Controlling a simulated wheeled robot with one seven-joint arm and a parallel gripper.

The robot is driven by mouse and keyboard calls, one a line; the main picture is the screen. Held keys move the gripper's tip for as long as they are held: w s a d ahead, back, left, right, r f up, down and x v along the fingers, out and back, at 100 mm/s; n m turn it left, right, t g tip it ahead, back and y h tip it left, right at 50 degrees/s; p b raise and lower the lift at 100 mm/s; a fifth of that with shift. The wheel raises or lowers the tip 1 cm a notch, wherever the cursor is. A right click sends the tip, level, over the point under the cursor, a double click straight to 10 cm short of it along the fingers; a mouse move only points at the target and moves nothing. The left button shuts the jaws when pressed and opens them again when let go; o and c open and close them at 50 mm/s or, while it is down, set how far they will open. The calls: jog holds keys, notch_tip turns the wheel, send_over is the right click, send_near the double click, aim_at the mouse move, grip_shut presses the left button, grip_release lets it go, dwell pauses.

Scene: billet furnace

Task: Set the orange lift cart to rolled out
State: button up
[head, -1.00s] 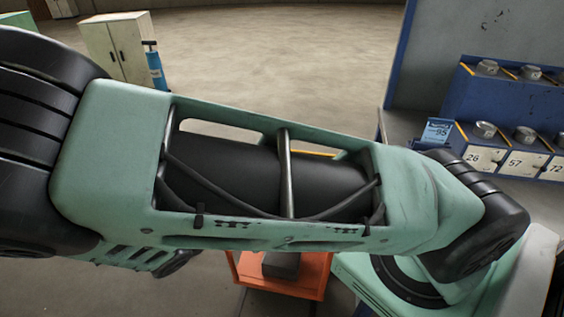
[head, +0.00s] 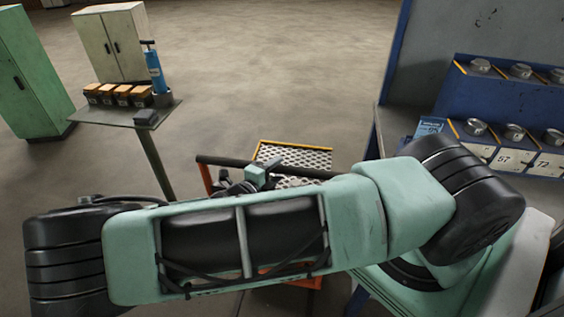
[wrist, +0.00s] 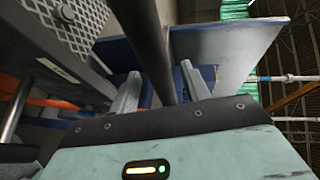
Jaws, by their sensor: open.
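The orange lift cart (head: 205,178) stands in the middle of the head view, partly hidden behind my arm. Its perforated metal deck (head: 305,155) has a yellow edge, and a black handle bar (head: 220,161) crosses in front of it. In the wrist view, the deck (wrist: 55,22) is at the upper left. My gripper (wrist: 160,70) is open, with its two grey fingers either side of the dark bar (wrist: 148,35), which runs down between them. I cannot tell whether the fingers touch it. In the head view, the gripper is small and partly hidden near the bar.
A small table (head: 105,112) with several dark boxes and a blue pump (head: 155,72) stands at the left. Green (head: 28,75) and cream (head: 112,42) cabinets stand behind it. A blue rack (head: 500,100) with numbered bins is at the right. The floor beyond the cart is clear.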

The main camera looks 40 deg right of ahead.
aim_at(282, 166)
jog(key=shift+p+x, duration=0.4)
jog(key=shift+x, duration=1.55)
